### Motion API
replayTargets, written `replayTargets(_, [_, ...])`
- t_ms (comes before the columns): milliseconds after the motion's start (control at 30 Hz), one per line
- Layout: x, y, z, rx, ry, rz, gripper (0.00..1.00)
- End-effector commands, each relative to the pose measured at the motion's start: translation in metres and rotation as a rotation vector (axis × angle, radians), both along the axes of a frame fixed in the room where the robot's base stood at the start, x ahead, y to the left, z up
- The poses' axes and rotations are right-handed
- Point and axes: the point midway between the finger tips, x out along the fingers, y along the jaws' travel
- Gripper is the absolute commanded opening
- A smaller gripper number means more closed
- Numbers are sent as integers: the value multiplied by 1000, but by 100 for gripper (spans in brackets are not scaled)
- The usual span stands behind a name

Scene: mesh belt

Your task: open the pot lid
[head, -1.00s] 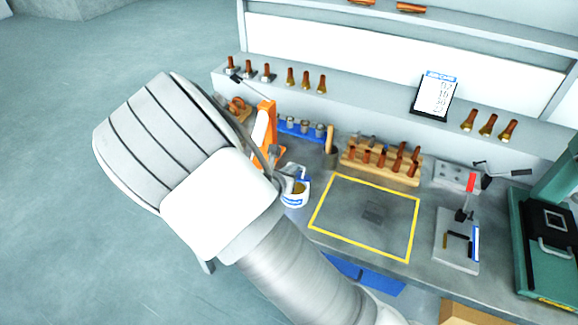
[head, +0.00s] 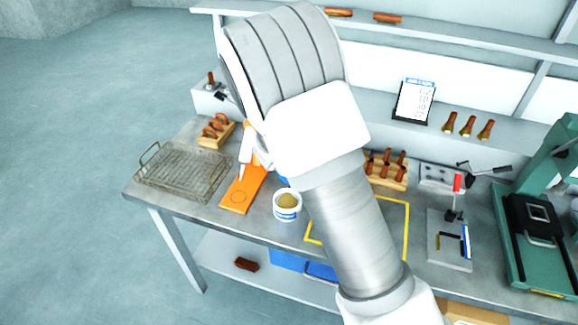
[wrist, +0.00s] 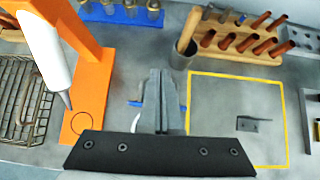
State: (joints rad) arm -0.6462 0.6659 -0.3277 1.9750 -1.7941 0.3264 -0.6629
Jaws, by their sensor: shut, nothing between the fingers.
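The pot (head: 287,212) is a small white tub with a blue band, upright on the bench between the orange stand and the yellow outline. Its top shows a round tan surface in the head view; I cannot tell whether that is contents or a lid. No separate lid is clear. My gripper (wrist: 159,76) is shut and empty in the wrist view, its two fingers together and pointing at the bench. It covers most of the pot there; only white and blue bits show beside the fingers. In the head view my arm hides the fingers.
The orange stand (head: 239,193) holds a white tube left of the pot. A wire basket (head: 165,178) sits at the bench's left end. The wooden rack (wrist: 232,43) with brown-handled tools stands behind. The yellow-outlined area (wrist: 235,120) holds a small dark flat piece. A green press (head: 560,215) stands right.

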Motion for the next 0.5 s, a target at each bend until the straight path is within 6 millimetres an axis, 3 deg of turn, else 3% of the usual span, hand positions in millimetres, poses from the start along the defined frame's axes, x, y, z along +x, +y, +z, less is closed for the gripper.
replayTargets(300, [20, -7, -6, 0, 0, 0, 0])
replayTargets(500, [23, -8, -6, 0, 1, 1, 0])
